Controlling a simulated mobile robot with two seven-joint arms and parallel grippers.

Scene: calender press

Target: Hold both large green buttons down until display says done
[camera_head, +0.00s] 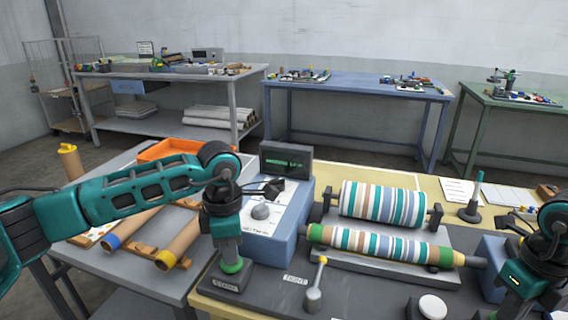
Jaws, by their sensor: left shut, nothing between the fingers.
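My left arm reaches in from the left. Its gripper (231,258) points straight down, shut and empty, with its tip at a green button (232,267) on a dark box with a white label; I cannot tell whether the button is pressed down. My right arm (552,220) is at the right edge, its gripper (518,287) pointing down near the lower right corner. Its fingertips and any second green button are not clearly visible. The display (286,158) on the blue console shows green characters too small to read.
The press has a striped upper roller (382,204) and a striped lower roll (388,244). A small lever (315,288) and a white round button (432,307) stand in front. Cardboard tubes (178,243) and an orange tray (172,149) lie left.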

